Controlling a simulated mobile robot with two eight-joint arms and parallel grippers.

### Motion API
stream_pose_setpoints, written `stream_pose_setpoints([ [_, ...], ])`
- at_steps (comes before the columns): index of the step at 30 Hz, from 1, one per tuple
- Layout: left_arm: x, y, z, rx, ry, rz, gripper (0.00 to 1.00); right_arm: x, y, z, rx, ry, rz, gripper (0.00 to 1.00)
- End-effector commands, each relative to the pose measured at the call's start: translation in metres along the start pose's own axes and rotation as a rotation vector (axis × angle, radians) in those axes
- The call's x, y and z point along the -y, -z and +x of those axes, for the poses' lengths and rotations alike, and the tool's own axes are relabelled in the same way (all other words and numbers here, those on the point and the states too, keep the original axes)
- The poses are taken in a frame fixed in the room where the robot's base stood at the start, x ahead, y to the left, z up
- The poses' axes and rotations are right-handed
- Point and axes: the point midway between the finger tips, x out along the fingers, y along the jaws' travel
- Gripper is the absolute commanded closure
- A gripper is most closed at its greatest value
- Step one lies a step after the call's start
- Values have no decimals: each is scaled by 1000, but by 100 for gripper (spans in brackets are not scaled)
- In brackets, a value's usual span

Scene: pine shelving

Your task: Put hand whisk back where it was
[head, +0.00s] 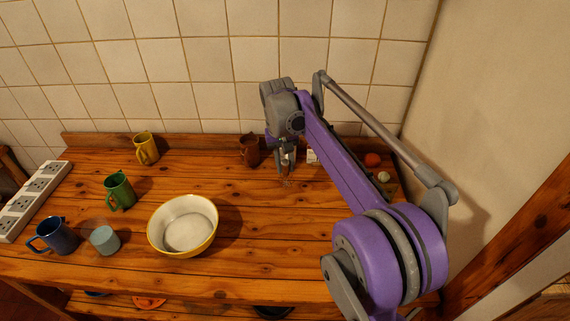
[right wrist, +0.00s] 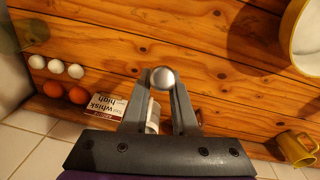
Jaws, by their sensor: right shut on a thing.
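My right gripper (head: 287,160) hangs over the back of the wooden counter, pointing down, right of the brown mug. It is shut on the hand whisk, whose thin wires (head: 287,182) show faintly below the fingers. In the right wrist view, the round silver end of the whisk (right wrist: 163,78) sits between the fingertips of my right gripper (right wrist: 165,88). The rest of the whisk is hidden there, and I cannot tell whether it touches the counter. My left gripper is not in view.
A white cylinder (right wrist: 152,116) stands behind the fingers. A brown mug (head: 249,150), yellow mug (head: 146,148), green mug (head: 119,190), blue mug (head: 56,235), teal cup (head: 104,240) and bowl (head: 207,243) stand leftward.

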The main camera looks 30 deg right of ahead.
Motion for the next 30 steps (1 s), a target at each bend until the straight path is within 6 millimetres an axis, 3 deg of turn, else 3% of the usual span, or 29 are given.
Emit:
stream_pose_setpoints([
  [1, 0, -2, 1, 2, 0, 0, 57, 0, 0, 3, 1, 0, 0, 100],
  [2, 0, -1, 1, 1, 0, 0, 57, 0, 0, 2, 0, 0, 0, 68],
  [6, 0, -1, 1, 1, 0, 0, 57, 0, 0, 2, 0, 0, 0, 44],
  [14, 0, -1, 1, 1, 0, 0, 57, 0, 0, 1, 0, 0, 0, 44],
  [19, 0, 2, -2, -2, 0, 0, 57, 0, 0, -11, 0, 0, 0, 44],
  [30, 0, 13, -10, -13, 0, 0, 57, 0, 1, -88, -2, 1, 0, 44],
])
